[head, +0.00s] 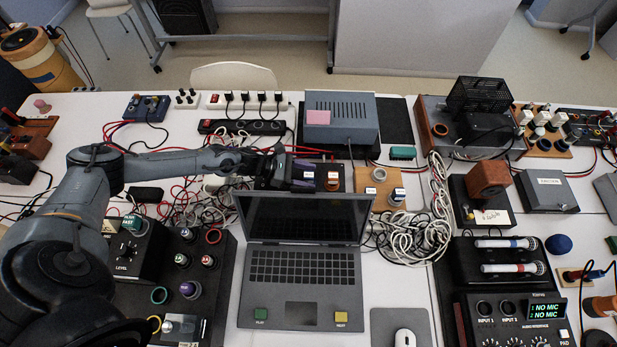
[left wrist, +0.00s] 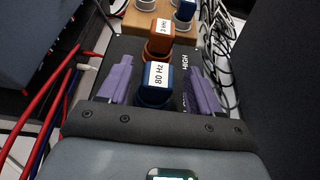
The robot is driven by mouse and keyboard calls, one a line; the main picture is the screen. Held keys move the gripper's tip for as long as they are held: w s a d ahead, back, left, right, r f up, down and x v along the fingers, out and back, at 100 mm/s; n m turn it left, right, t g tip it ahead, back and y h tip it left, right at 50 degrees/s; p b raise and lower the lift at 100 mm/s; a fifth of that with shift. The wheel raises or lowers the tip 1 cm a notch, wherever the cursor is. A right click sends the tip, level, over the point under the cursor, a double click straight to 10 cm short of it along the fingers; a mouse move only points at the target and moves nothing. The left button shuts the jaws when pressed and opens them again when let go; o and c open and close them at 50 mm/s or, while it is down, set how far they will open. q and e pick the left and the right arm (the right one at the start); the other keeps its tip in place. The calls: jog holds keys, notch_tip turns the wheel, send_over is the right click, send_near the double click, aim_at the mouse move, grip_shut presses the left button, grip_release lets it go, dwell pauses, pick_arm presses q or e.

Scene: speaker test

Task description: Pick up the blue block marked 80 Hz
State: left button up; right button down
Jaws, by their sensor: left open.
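The blue block marked 80 Hz (left wrist: 157,82) stands in a round socket on a black board in the left wrist view. My left gripper (left wrist: 160,78) is open, with its purple fingers on either side of the block. A gap shows between the block and each finger, so it is not gripped. In the head view my left gripper (head: 303,175) reaches in from the left behind the laptop, and it hides most of the blue block there. An orange block (left wrist: 161,36) with a white label stands just beyond the blue one. My right gripper is not in view.
An open laptop (head: 303,275) stands just in front of the gripper. A wooden board (head: 375,180) with labelled blocks is to the right, beside tangled white cables (head: 425,225). Red cables run on the left.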

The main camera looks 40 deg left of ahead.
pick_arm(q)
jog(key=x, duration=0.3)
jog(key=shift+w+d, duration=0.1)
jog(key=shift+w, duration=0.05)
jog(key=c, duration=1)
